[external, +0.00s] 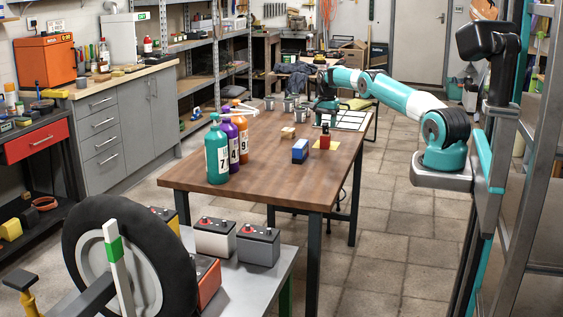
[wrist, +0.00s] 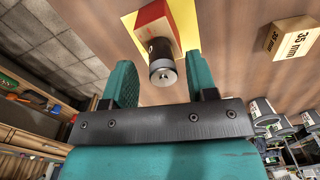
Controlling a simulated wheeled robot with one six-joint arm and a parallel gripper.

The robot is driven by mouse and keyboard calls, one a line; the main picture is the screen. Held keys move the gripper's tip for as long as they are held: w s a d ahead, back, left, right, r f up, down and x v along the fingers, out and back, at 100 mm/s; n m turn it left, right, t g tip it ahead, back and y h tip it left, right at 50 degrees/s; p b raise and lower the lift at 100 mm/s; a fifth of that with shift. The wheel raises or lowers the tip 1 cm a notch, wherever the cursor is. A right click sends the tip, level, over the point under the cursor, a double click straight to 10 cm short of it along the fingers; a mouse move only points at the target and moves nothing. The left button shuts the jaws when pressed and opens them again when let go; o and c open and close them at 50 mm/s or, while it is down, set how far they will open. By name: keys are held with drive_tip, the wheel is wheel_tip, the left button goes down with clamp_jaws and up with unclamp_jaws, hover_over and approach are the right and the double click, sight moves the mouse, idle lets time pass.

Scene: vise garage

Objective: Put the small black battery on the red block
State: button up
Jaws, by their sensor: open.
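The red block (external: 324,142) stands on a yellow patch on the wooden table; it also shows at the top of the wrist view (wrist: 153,17). The small black battery (wrist: 161,62), a dark cylinder with a silver end, appears to stand upright on the red block (external: 325,128). It hides part of the block in the wrist view. My gripper (wrist: 160,68) is open, with one teal finger on each side of the battery and a gap to both. In the external view my gripper (external: 326,113) is just above the block and battery.
A blue block (external: 300,151) sits left of the red block. A wooden block marked 35 mm (wrist: 289,38) lies right in the wrist view. Several grey cups (external: 288,107) stand behind. Bottles (external: 217,152) stand at the table's left. The front right tabletop is clear.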

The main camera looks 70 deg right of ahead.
wheel_tip(320, 180, up, 10)
drive_tip(key=p, duration=0.3)
drive_tip(key=w+a+r+n, duration=0.3)
drive_tip(key=w+a+r, duration=0.1)
drive_tip(key=a, duration=0.4)
drive_tip(key=w+a+r+n, duration=0.4)
drive_tip(key=w+a, duration=0.1)
drive_tip(key=a, duration=0.3)
drive_tip(key=s+a+r+n+t, duration=0.1)
drive_tip(key=a+r+n, duration=0.25)
drive_tip(key=a, duration=0.75)
drive_tip(key=s+a+r+n, duration=0.2)
drive_tip(key=a+r+n, duration=0.15)
drive_tip(key=a, duration=0.75)
drive_tip(key=s+a+n+y, duration=0.2)
drive_tip(key=s+a+n, duration=0.5)
drive_tip(key=s+a, duration=0.9)
drive_tip(key=s+a+f+n+y, duration=0.1)
drive_tip(key=s+a+f+n, duration=0.1)
drive_tip(key=s+a, duration=0.3)
drive_tip(key=s+a+f+n+g+y, duration=0.1)
drive_tip(key=s+a+n, duration=0.3)
drive_tip(key=s, duration=0.8)
drive_tip(key=shift+a+f, duration=0.35)
drive_tip(key=shift+f, duration=0.05)
